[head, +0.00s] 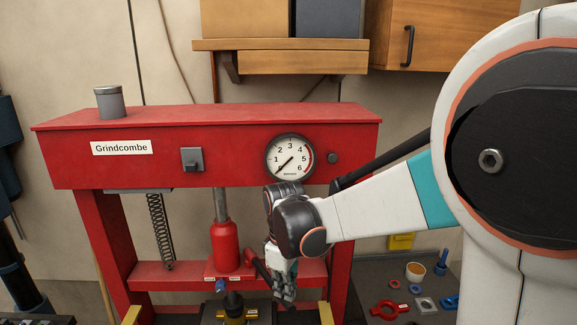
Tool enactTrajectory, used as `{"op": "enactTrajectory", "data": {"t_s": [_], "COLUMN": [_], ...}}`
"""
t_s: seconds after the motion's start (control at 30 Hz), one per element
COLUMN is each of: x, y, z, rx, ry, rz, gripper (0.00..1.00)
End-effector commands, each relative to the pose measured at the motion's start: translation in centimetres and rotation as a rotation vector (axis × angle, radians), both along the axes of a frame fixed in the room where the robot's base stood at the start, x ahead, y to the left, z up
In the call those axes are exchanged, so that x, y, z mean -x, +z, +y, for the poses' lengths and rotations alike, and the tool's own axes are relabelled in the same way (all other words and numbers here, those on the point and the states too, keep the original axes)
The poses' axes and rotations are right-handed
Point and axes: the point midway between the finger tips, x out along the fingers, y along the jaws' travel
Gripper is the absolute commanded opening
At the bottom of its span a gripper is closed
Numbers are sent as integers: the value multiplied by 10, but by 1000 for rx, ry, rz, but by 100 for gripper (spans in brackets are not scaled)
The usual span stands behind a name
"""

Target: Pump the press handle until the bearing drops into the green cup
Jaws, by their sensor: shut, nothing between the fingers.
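The red press frame (75,150) stands ahead with a round gauge (290,158), its needle toward the low end of the scale. A red bottle-shaped jack (226,247) hangs under the top beam. A short red bar with a dark end (256,267) slants beside the jack; I cannot tell whether it is the press handle. My gripper (285,296) points down just right of this bar, its fingers shut and empty. Contact with the bar cannot be told. Below the jack, a dark ram (234,299) meets a yellow part (238,316). I cannot make out the bearing or green cup.
A spring (160,232) hangs on the press's left side. A wooden shelf (300,62) is above. My arm covers the right side.

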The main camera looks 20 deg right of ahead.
Motion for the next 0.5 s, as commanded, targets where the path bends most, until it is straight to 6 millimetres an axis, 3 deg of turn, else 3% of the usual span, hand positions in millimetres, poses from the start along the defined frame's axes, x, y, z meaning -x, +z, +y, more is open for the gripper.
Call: {"op": "enactTrajectory", "data": {"t_s": [0.5], "x": [0], "y": [-55], "z": [0], "rx": [-1], "ry": [0], "rz": [-1], "gripper": [0]}}
